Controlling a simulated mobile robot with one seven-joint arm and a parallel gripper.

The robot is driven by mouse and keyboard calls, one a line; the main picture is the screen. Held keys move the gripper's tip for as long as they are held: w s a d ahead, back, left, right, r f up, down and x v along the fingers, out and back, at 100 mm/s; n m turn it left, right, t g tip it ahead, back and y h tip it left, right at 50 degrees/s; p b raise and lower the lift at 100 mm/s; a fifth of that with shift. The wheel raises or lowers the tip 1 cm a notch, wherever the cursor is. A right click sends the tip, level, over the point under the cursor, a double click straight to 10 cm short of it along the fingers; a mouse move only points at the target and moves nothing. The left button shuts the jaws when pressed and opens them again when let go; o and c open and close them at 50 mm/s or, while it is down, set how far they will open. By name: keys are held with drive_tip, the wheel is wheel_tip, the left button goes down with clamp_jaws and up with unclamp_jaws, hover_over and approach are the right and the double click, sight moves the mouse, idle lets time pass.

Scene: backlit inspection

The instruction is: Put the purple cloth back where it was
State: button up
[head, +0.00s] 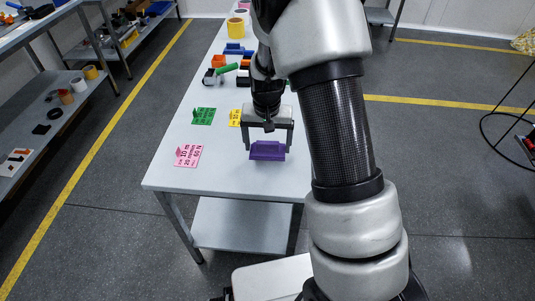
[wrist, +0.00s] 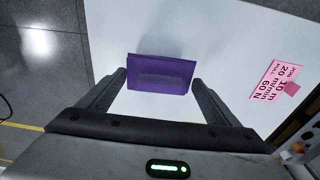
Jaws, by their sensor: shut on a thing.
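The purple cloth (head: 267,151) is folded, with a raised ridge, at the near end of the white table (head: 222,178). My gripper (head: 268,149) points down over it, with its fingers set wide on the cloth's left and right ends, and is shut on it. In the wrist view the cloth (wrist: 160,75) spans the space between the fingertips of my gripper (wrist: 160,79). I cannot tell whether the cloth touches the table or hangs just above it.
A pink card (head: 188,155) lies left of the cloth, with a green card (head: 203,116) and a yellow card (head: 235,118) farther back. Beyond them are a green block (head: 227,68), an orange bin (head: 219,61) and blue bins (head: 234,49). The table's near edge is close.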

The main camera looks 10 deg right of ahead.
sight(267, 150)
wheel_tip(267, 150, down, 4)
drive_tip(key=shift+r+b, duration=0.1)
drive_tip(key=shift+b, duration=0.25)
drive_tip(key=o, duration=0.8)
drive_tip(key=shift+o, duration=0.2)
drive_tip(key=shift+r, duration=0.15)
drive_tip(key=s+r+n+t+p, duration=0.1)
drive_tip(key=s+r, duration=0.3)
drive_tip(key=r, duration=0.5)
drive_tip(key=s+r+p, duration=0.1)
drive_tip(key=s+r, duration=0.3)
drive_tip(key=r, duration=0.5)
drive_tip(key=s+r+n+t, duration=0.1)
drive_tip(key=s+r, duration=0.3)
drive_tip(key=r, duration=0.4)
drive_tip(key=s+r+n+t, duration=0.1)
drive_tip(key=s+r, duration=0.4)
drive_tip(key=s, duration=0.8)
drive_tip(key=shift+r+n+t, duration=0.2)
drive_tip(key=shift+n+t, duration=0.1)
drive_tip(key=shift+t, duration=0.3)
drive_tip(key=shift+r, duration=0.1)
